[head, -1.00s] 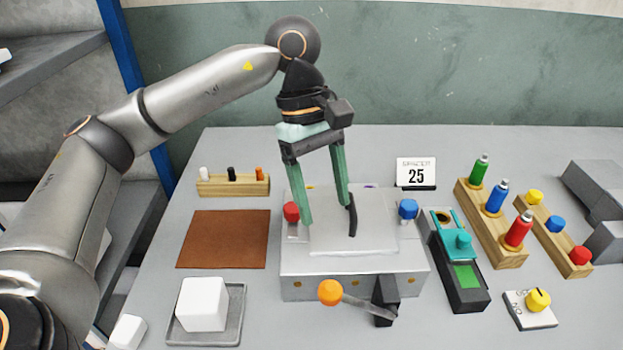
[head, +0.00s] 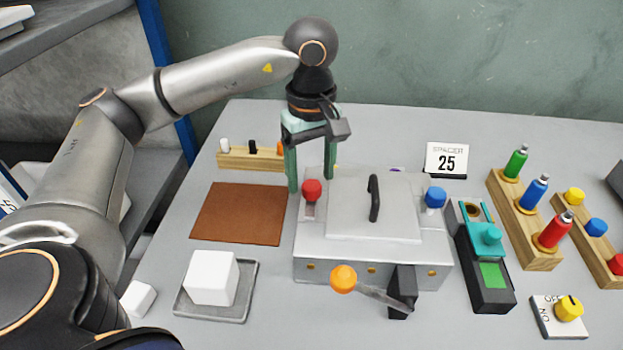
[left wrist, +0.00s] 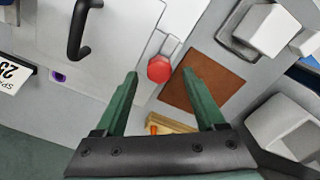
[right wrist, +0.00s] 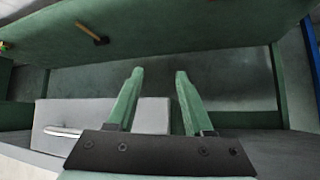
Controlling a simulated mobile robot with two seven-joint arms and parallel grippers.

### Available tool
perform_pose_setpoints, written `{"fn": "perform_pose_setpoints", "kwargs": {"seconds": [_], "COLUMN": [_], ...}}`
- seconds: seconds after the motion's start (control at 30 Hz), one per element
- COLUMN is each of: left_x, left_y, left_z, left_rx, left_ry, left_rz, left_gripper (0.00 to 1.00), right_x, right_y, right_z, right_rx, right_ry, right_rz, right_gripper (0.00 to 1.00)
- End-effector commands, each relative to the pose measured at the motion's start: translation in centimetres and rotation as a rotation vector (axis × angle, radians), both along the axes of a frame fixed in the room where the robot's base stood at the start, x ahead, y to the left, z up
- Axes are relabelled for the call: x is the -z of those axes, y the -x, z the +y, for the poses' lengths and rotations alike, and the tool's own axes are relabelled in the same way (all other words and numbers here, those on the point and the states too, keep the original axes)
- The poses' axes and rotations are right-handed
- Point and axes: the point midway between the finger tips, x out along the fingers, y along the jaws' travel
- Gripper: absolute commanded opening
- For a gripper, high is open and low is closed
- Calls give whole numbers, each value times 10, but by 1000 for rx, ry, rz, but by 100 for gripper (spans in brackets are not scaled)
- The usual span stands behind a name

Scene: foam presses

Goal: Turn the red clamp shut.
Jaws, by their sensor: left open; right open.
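The red clamp (head: 312,190) is a red knob on a small metal plate at the left side of the grey press (head: 340,265). My left gripper (head: 310,182) is open and points down behind and beside the red clamp in the head view. In the left wrist view the red clamp (left wrist: 159,69) shows just beyond the fingertips, in the gap between the open fingers (left wrist: 160,73), with nothing held. The press lid (head: 350,210) lies flat with its black handle. My right gripper (right wrist: 159,72) is open and empty, facing a green surface away from the press.
A blue clamp (head: 435,197) sits on the press's right side. A brown mat (head: 238,214) and a tray with a white block (head: 212,277) lie left. A wooden peg rack (head: 235,158) stands behind the mat.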

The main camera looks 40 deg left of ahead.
Motion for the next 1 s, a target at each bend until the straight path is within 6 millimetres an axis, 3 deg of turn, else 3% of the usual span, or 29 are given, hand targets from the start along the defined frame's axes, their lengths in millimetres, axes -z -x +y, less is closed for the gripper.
{"fn": "perform_pose_setpoints", "kwargs": {"seconds": [0.2,0.47,1.0], "left_x": [16,17,17], "left_y": [0,0,0], "left_z": [0,0,0], "left_rx": [2,2,2], "left_ry": [0,1,1], "left_rz": [-1,0,0], "left_gripper": [72,72,12], "right_x": [-1,-1,-1], "right_y": [0,0,-1], "right_z": [0,0,0], "right_rx": [0,-1,-1], "right_ry": [0,-1,-1], "right_rz": [-1,-1,-3], "right_gripper": [52,52,52]}}
